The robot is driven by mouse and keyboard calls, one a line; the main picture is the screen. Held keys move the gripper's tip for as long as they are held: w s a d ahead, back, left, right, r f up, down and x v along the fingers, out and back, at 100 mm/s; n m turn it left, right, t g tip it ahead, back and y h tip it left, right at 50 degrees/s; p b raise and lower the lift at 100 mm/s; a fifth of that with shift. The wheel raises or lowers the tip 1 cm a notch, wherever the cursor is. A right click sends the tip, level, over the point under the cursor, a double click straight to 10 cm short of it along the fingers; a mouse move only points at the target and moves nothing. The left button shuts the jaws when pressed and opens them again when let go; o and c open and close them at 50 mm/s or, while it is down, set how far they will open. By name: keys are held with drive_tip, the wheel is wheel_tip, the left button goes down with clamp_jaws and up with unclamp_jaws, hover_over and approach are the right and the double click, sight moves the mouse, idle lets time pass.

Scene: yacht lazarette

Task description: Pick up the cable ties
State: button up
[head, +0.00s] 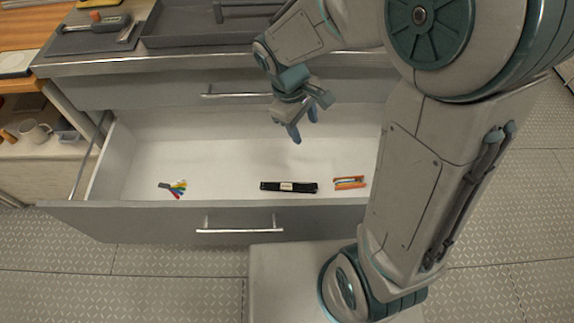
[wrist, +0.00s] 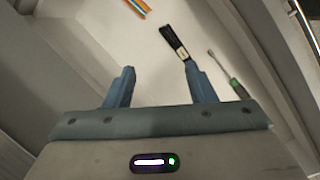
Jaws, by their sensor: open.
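A black strip-shaped bundle with a pale band around its middle, which looks like the cable ties (head: 271,186), lies flat on the white floor of the open drawer near its front wall. It also shows in the wrist view (wrist: 170,36), just beyond the right fingertip. My gripper (head: 302,123) is open and empty, pointing down over the rear part of the drawer. It is behind and above the bundle and apart from it. In the wrist view my gripper (wrist: 159,70) has both fingers spread with nothing between them.
The open drawer (head: 140,208) also holds an orange item (head: 350,183) right of the bundle and a multicoloured item (head: 174,188) at left. A screwdriver with a green handle (wrist: 238,88) shows in the wrist view. Bare drawer floor lies between the items.

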drive_tip(key=w+a+f+n+h+b, duration=0.1)
drive_tip(key=a+f+n+b, duration=0.3)
drive_tip(key=f, duration=0.6)
drive_tip(key=w+a+f+n+h+b, duration=0.1)
drive_tip(key=a+f+n+b, duration=0.3)
drive_tip(key=f, duration=0.5)
drive_tip(key=m+b, duration=0.1)
drive_tip(key=b, duration=0.1)
approach(288, 186)
drive_tip(key=shift+x, duration=1.2)
drive_tip(key=shift+b+x, duration=1.15)
drive_tip(key=shift+x, duration=1.85)
drive_tip(key=shift+c, duration=0.3)
drive_tip(key=c, duration=1)
